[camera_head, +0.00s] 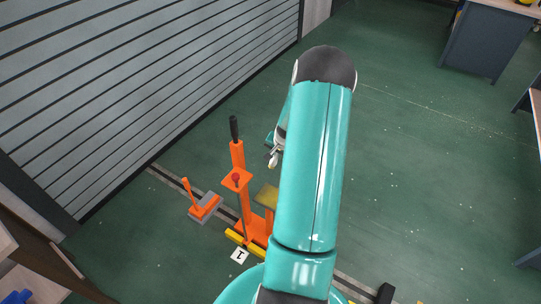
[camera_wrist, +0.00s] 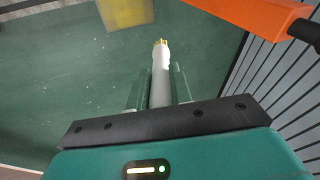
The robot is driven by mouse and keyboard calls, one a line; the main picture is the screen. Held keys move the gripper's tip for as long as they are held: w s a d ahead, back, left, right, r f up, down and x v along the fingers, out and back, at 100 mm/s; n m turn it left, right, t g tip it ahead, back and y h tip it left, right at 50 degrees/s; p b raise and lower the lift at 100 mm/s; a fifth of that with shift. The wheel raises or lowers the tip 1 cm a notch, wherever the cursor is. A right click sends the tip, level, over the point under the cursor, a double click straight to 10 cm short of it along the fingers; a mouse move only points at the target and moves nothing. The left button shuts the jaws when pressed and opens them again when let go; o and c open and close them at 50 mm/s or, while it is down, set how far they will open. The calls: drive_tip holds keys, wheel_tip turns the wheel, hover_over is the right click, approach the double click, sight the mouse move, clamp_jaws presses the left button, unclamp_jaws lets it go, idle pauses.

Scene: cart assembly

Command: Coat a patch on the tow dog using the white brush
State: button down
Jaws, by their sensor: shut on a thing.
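My gripper (camera_wrist: 160,88) is shut on the white brush (camera_wrist: 160,85), which stands out between the two green fingers with its yellowish tip pointing away. The tow dog is the orange upright device (camera_head: 239,158) with a black-tipped handle, left of my arm in the head view. Part of its orange body (camera_wrist: 245,14) crosses the top right of the wrist view. A yellowish plate (camera_head: 266,197) sits low on its right side and shows at the top of the wrist view (camera_wrist: 126,12). The brush tip appears apart from both. My arm hides part of the scene.
A small orange tool on a grey block (camera_head: 205,208) stands left of the tow dog. A slatted grey wall (camera_head: 150,75) runs along the left. Green floor (camera_head: 430,170) is open on the right, with workbenches (camera_head: 487,40) beyond.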

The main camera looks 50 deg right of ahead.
sight(275, 159)
drive_tip(key=shift+w, duration=0.2)
drive_tip(key=shift+f, duration=2.45)
drive_tip(key=shift+w+a, duration=0.1)
drive_tip(key=shift+w, duration=0.05)
